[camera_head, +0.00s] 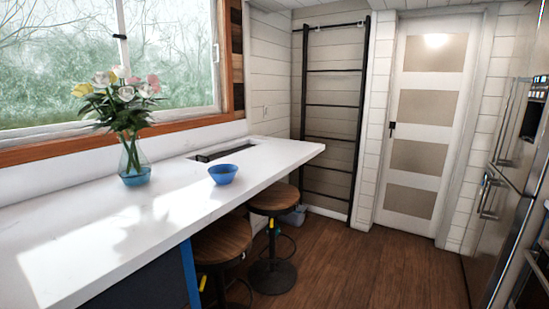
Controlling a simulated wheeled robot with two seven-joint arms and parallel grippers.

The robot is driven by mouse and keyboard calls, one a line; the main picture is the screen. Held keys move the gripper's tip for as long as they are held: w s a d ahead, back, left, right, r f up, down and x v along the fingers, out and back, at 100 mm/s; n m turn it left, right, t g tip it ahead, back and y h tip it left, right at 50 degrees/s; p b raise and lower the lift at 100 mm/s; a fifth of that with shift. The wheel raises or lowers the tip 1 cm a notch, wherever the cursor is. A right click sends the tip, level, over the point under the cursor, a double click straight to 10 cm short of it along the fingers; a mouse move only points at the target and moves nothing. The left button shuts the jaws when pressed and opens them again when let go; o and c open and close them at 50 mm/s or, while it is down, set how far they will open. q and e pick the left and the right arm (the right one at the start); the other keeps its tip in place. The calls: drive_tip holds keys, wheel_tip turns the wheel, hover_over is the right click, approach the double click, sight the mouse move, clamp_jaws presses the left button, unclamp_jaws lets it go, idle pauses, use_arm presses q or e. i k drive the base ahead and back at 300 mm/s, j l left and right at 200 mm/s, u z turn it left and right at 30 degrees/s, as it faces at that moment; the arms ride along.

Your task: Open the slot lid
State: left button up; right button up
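A narrow dark-edged slot (223,152) is set into the white countertop (110,235), towards its far end near the wall. It is small in the picture, and I cannot tell its lid apart from the opening or see how the lid stands. Neither of my grippers shows in the head view.
A blue bowl (223,174) stands on the counter just in front of the slot. A glass vase with flowers (134,160) stands to its left by the window. Two stools (273,199) (221,240) are at the counter's right side. The wooden floor (350,265) beyond them is clear.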

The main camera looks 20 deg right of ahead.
sight(216, 155)
drive_tip(key=i+l, duration=0.4)
drive_tip(key=i, duration=0.15)
drive_tip(key=i+l, duration=0.85)
drive_tip(key=i, duration=0.3)
